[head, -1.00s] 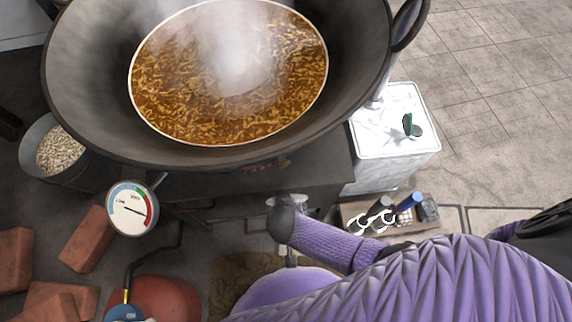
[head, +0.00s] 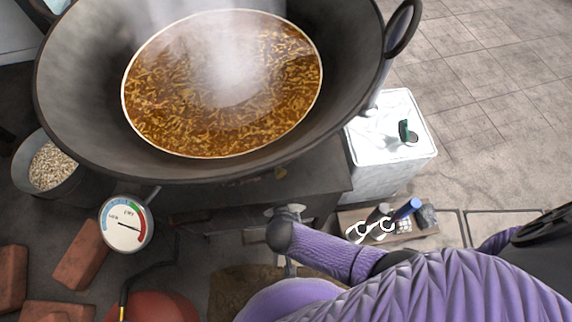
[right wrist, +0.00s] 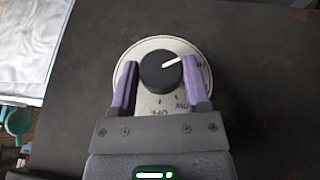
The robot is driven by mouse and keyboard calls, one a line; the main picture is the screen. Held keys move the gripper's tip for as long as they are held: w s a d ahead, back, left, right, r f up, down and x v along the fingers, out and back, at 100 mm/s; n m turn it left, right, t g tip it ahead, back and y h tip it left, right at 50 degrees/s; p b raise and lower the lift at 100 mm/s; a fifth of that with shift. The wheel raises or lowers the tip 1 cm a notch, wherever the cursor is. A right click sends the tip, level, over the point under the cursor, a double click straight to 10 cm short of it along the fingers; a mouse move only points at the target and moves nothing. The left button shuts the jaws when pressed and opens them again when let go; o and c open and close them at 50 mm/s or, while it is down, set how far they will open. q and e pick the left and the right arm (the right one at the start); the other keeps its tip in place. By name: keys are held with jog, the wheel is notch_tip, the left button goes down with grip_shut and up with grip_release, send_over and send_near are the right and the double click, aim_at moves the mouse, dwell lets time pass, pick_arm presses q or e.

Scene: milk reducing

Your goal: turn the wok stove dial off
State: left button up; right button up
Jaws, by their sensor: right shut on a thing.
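The stove dial is a black round knob (right wrist: 153,78) with a white pointer line, on a round metal plate (right wrist: 140,48) in the right wrist view. The line points up and to the right. The OFF label (right wrist: 158,112) reads upside down below the knob. My right gripper (right wrist: 160,68) has its purple fingers on either side of the knob and is shut on it. In the head view my right arm comes in from the right and reaches the stove's front (head: 320,180), where its fingers are mostly hidden. My left gripper is not in view.
A large wok (head: 75,100) of steaming brown food sits above the stove. A white box (head: 392,125) and a tray (head: 428,236) of small items stand to the right. Bricks (head: 82,255) and a red tank (head: 160,308) are lower left.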

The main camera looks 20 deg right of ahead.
jog(key=y, duration=0.1)
jog(key=y+p, duration=0.1)
jog(key=t+y, duration=0.1)
jog(key=shift+s+d+m+y, duration=0.1)
jog(key=shift+d+m+y, duration=0.15)
jog(key=shift+m+y, duration=0.15)
jog(key=shift+f+y, duration=0.1)
jog(key=shift+y, duration=0.2)
jog(key=shift+t+y, duration=0.3)
jog(key=shift+y, duration=0.2)
pick_arm(q)
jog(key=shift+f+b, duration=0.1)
jog(key=shift+b, duration=0.4)
pick_arm(e)
jog(key=shift+m+y, duration=0.3)
jog(key=shift+y, duration=0.3)
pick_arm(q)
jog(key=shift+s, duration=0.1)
